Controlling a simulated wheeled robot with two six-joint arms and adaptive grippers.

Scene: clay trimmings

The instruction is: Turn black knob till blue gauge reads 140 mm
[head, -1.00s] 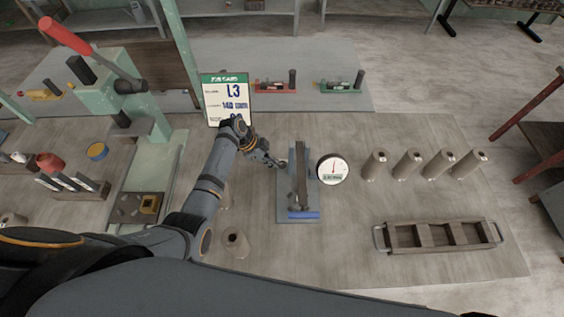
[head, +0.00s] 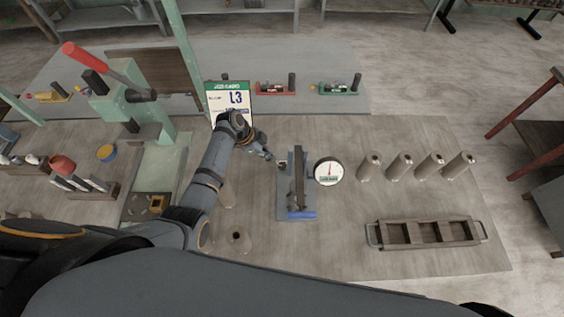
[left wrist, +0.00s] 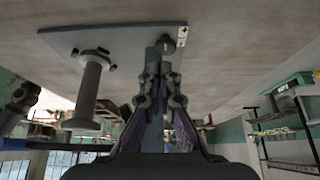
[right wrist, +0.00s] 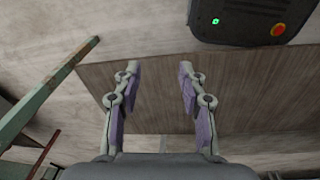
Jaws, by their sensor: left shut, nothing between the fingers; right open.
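The blue gauge (head: 284,207) lies on the bench, a blue plate with a dark upright bar. Its round white dial (head: 328,171) has a red needle and a small readout too small to read. The black knob (left wrist: 166,45) shows beside the plate edge in the left wrist view, just ahead of my left fingertips. My left gripper (head: 270,158) is at the gauge's left side; in its wrist view (left wrist: 160,74) the fingers are together and empty. Contact with the knob cannot be told. My right gripper (right wrist: 155,76) is open and empty, away from the gauge.
Several clay cylinders (head: 400,166) stand right of the dial. A wooden tray (head: 372,236) lies front right. A green press (head: 125,100) stands at left. Red and green gauges sit behind.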

